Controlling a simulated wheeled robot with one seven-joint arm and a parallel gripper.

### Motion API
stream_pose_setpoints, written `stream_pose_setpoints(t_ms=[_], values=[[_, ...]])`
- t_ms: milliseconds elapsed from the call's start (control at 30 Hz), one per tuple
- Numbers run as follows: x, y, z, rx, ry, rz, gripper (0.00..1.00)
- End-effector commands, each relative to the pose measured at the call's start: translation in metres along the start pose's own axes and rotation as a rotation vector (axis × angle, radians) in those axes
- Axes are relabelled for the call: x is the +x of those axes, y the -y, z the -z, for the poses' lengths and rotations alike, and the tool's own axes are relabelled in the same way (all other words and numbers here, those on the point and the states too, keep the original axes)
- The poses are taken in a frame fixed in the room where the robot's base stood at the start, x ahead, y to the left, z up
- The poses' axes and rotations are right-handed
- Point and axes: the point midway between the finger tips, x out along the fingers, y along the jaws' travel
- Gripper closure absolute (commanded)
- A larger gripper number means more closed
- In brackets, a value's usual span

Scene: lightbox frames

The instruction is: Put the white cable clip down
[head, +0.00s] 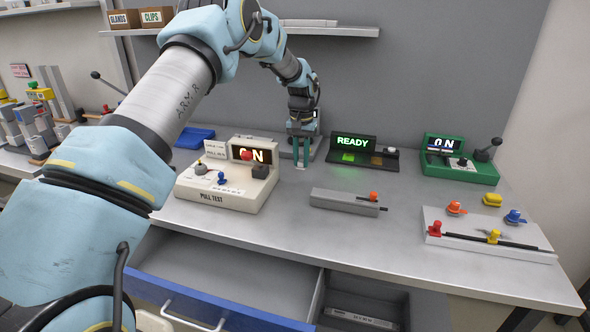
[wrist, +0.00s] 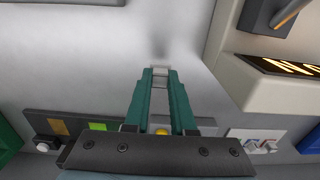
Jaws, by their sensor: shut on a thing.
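My gripper (head: 301,166) is low over the back middle of the grey bench, its teal fingers pointing down. In the wrist view my gripper (wrist: 160,76) is shut on the white cable clip (wrist: 160,70), a small pale piece between the fingertips. The clip is barely visible against the bench in the head view. I cannot tell whether it touches the bench top.
The cream PULL TEST machine (head: 222,193) stands left of my gripper, and the READY unit (head: 353,147) to its right. A grey block (head: 340,202) with an orange piece is in front. A green device (head: 462,168) and a pale fixture (head: 480,240) with coloured clips are further right. Drawers below hang open.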

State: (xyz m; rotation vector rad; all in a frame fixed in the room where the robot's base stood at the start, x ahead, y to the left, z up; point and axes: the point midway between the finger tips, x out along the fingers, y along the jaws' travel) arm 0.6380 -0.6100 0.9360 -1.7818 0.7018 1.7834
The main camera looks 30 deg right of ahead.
Motion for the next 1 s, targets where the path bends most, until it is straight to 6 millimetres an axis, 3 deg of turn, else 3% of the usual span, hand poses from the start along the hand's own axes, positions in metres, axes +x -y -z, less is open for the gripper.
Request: stream_pose_setpoints(t_ms=[433,800,833,1000], values=[[0.045,0.0,0.0,-0.001,0.001,0.0,1.0],[0.053,0.0,0.0,-0.001,-0.001,0.0,1.0],[0.052,0.0,0.0,-0.001,-0.002,0.0,0.75],[0.051,0.0,0.0,-0.001,-0.001,0.0,0.55]])
